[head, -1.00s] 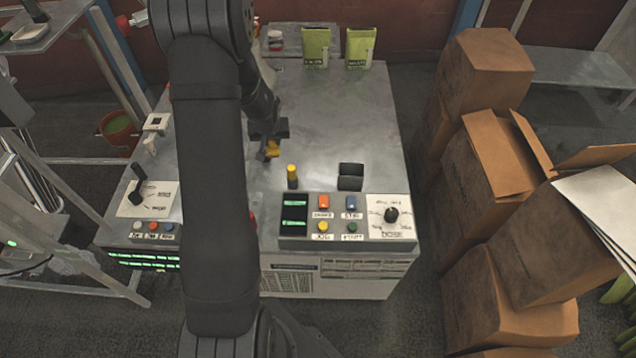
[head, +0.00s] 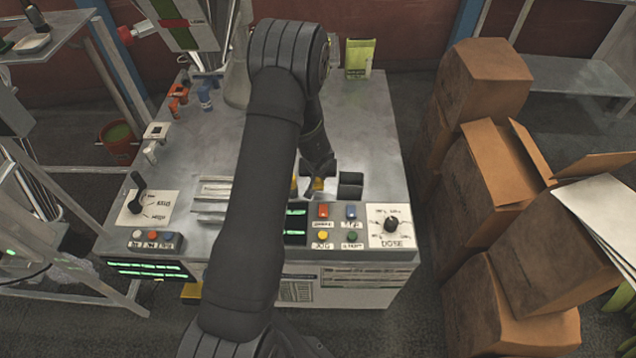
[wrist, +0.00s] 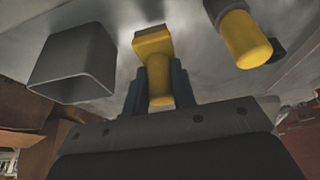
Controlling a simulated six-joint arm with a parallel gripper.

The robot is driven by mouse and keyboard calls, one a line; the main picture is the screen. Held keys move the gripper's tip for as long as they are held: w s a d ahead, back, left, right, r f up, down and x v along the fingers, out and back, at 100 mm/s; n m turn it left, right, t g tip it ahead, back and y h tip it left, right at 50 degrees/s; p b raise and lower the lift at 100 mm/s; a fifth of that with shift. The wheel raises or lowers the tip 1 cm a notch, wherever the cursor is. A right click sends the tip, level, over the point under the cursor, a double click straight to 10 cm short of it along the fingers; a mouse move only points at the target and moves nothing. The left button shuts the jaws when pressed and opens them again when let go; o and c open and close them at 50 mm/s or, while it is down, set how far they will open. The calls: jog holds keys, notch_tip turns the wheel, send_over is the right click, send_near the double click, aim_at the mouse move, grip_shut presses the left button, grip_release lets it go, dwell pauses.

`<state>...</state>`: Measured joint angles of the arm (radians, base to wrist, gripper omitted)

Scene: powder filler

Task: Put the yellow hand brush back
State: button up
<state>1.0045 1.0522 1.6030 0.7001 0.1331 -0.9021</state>
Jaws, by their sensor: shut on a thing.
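The yellow hand brush (wrist: 153,42) is between the two fingers of my gripper (wrist: 158,75) in the wrist view, which is shut on it. In the head view my gripper (head: 320,174) is low over the machine top, just behind the control panel, and a little of the yellow brush (head: 317,184) shows below it. An open dark grey box (head: 350,186) stands just right of the gripper; it shows at left in the wrist view (wrist: 72,62). The brush is beside the box, not in it. Whether the brush touches the machine top is unclear.
A yellow-ended cylinder (wrist: 246,38) stands close on the gripper's other side. The control panel (head: 365,225) with buttons and a dose knob lies in front. A green pouch (head: 359,58) stands at the back. Cardboard boxes (head: 490,170) are stacked at right.

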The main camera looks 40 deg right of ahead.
aim_at(318, 180)
jog(key=shift+f, duration=1.95)
jog(key=shift+f, duration=0.1)
jog(key=o, duration=1)
jog(key=v, duration=1.2)
jog(key=shift+w, duration=0.1)
jog(key=x, duration=1.2)
